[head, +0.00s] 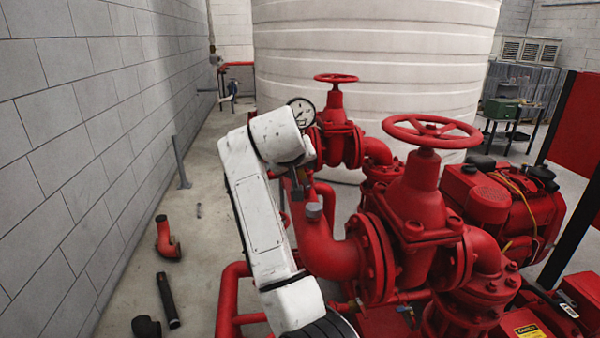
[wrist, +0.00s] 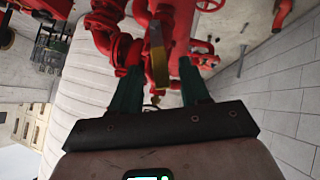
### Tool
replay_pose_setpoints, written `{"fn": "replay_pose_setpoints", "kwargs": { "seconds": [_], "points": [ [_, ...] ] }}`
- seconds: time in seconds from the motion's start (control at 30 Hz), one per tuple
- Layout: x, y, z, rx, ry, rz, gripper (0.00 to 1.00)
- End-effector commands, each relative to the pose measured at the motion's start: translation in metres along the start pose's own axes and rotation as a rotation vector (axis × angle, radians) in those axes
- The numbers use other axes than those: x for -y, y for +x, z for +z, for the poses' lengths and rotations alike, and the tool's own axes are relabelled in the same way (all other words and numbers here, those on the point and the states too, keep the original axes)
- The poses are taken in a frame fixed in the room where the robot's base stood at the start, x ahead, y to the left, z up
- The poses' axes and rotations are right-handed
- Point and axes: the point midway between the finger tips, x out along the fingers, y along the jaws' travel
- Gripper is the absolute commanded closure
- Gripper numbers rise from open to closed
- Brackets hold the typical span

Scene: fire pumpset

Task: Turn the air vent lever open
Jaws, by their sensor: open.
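In the wrist view, a narrow yellow and grey-brown piece (wrist: 158,66), which looks like the air vent lever, shows between the two dark green fingers of my gripper (wrist: 161,72). The fingers are apart, one on each side of it; I cannot tell whether either touches it. In the head view, my white arm reaches up from the bottom and bends near the pressure gauge (head: 301,112). My fingers are mostly hidden there behind the wrist, and I cannot make out the lever clearly. A small grey cap (head: 314,211) sits on the red pipe just below my wrist.
Red valves with a large handwheel (head: 431,131) and a smaller handwheel (head: 336,78) stand right of and behind my wrist. A block wall (head: 80,130) runs along the left. A loose red elbow (head: 167,238) and a black tube (head: 168,300) lie on the floor.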

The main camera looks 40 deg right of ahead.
Motion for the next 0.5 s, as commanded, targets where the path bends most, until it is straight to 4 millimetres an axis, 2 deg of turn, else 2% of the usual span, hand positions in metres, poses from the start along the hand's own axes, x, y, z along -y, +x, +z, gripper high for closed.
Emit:
{"fn": "replay_pose_setpoints", "kwargs": {
  "seconds": [0.1,0.3,0.5],
  "points": [
    [0.001,-0.024,0.001,-0.004,0.001,-0.001,0.54],
    [0.001,-0.057,0.000,-0.003,0.000,0.000,0.54],
    [0.000,-0.072,0.000,-0.001,0.001,0.001,0.54]
  ]
}}
